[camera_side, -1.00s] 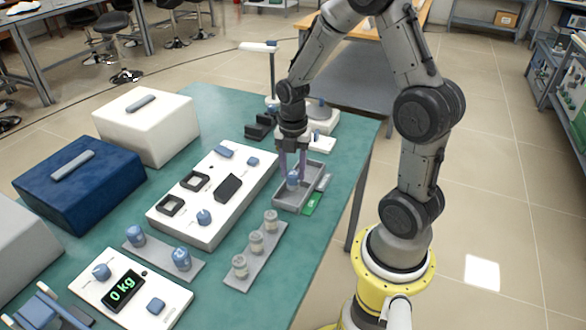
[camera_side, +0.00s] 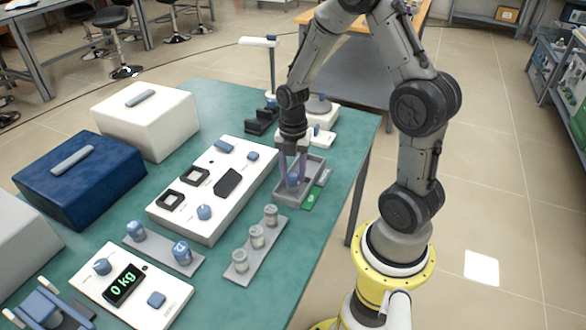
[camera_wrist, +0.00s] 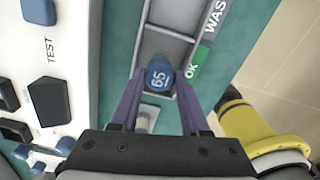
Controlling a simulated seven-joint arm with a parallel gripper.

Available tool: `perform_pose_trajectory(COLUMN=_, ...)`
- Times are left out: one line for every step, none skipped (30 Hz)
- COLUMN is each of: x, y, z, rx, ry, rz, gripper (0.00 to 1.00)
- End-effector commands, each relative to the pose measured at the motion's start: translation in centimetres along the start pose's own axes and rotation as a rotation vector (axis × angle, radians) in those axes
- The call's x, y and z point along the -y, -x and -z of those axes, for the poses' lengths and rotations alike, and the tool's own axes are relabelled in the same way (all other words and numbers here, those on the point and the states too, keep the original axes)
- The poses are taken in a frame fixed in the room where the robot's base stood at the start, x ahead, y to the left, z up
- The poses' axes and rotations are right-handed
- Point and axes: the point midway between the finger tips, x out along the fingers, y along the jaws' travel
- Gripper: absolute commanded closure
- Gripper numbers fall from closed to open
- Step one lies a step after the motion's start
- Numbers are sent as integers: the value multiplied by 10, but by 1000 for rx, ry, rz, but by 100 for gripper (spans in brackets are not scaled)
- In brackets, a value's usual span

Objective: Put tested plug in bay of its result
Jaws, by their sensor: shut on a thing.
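My gripper (camera_side: 292,178) points down over the grey divided tray (camera_side: 283,196) near the table's right edge. Its purple fingers are shut on a blue-topped plug (camera_side: 292,180). In the wrist view, the plug (camera_wrist: 159,74) shows a "65" mark between the fingertips (camera_wrist: 160,84). It is in or just above the bay beside the green OK label (camera_wrist: 198,65); I cannot tell whether it touches the floor. Across a divider, the other bay (camera_wrist: 177,14) looks empty where visible, beside a grey label (camera_wrist: 215,16) reading "WAS", cut off.
A white test panel (camera_side: 217,215) with sockets and blue buttons stands left of the tray. A rack (camera_side: 248,264) with several grey-topped plugs lies in front. A scale (camera_side: 172,313) reads 0 kg.

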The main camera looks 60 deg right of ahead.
Motion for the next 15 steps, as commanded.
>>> perform_pose_trajectory(x=0, y=-2, z=0, rx=0, ry=0, rz=0, gripper=100)
perform_pose_trajectory(x=0, y=-2, z=0, rx=0, ry=0, rz=0, gripper=100)
perform_pose_trajectory(x=0, y=-3, z=0, rx=0, ry=0, rz=0, gripper=100)
perform_pose_trajectory(x=0, y=-4, z=0, rx=0, ry=0, rz=0, gripper=100)
perform_pose_trajectory(x=0, y=-5, z=0, rx=0, ry=0, rz=0, gripper=100)
perform_pose_trajectory(x=0, y=-6, z=0, rx=0, ry=0, rz=0, gripper=100)
perform_pose_trajectory(x=0, y=-7, z=0, rx=0, ry=0, rz=0, gripper=100)
perform_pose_trajectory(x=0, y=-8, z=0, rx=0, ry=0, rz=0, gripper=100)
perform_pose_trajectory(x=0, y=-9, z=0, rx=0, ry=0, rz=0, gripper=100)
perform_pose_trajectory(x=0, y=-9, z=0, rx=0, ry=0, rz=0, gripper=53)
perform_pose_trajectory(x=0, y=-9, z=0, rx=1, ry=0, rz=-1, gripper=47)
perform_pose_trajectory(x=0, y=-9, z=0, rx=1, ry=0, rz=-1, gripper=40)
perform_pose_trajectory(x=0, y=-9, z=0, rx=1, ry=0, rz=-1, gripper=35)
perform_pose_trajectory(x=0, y=-9, z=0, rx=0, ry=0, rz=-1, gripper=29)
perform_pose_trajectory(x=0, y=-9, z=0, rx=0, ry=0, rz=-1, gripper=22)
